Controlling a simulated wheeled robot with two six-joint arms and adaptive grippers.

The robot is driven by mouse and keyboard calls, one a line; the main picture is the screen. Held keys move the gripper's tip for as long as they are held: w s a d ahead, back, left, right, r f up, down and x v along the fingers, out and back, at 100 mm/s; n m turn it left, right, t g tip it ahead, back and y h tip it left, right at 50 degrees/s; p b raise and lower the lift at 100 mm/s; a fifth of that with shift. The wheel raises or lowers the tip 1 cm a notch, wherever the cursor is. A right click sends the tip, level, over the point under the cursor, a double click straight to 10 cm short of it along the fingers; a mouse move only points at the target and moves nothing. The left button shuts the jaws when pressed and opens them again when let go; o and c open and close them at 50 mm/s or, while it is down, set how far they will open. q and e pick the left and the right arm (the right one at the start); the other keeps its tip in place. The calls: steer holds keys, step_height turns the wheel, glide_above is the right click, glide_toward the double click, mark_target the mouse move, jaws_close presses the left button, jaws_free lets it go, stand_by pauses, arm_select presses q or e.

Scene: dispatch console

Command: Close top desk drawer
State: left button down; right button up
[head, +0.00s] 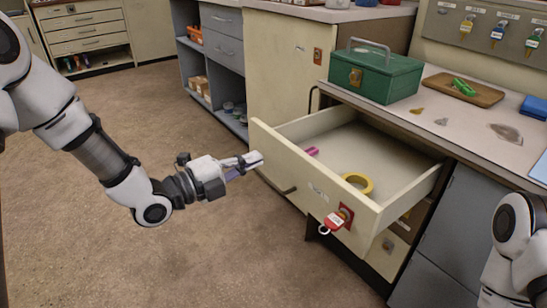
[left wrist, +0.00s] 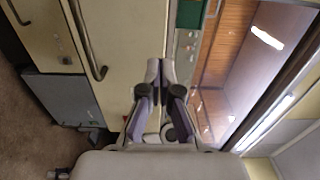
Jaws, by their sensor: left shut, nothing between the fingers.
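The top desk drawer (head: 318,189) is cream-coloured and stands pulled well out from under the counter on the right in the head view. Its front panel carries a label, a handle partly seen, and a lock plate with a red key tag (head: 333,222). Inside lie a yellow ring (head: 358,183) and a small pink thing (head: 312,151). My left gripper (head: 257,160) is shut and empty, with its tips beside the left end of the drawer front; I cannot tell whether they touch. In the left wrist view its closed fingers (left wrist: 159,66) point ahead. My right gripper is not in view.
A green metal box (head: 375,75), a wooden tray (head: 462,91) and a blue block (head: 534,107) stand on the counter above. A cream cabinet (head: 270,70) and open grey shelves stand behind. The brown floor left of the drawer is clear.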

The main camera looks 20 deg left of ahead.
mark_target(284, 147)
arm_select(q)
steer(key=b+x, duration=0.1)
steer(key=x, duration=0.4)
steer(key=shift+f, duration=0.15)
steer(key=shift+w+d, duration=0.3)
steer(key=shift+w, duration=0.1)
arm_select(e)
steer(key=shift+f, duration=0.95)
arm_select(q)
steer(key=shift+d, duration=0.1)
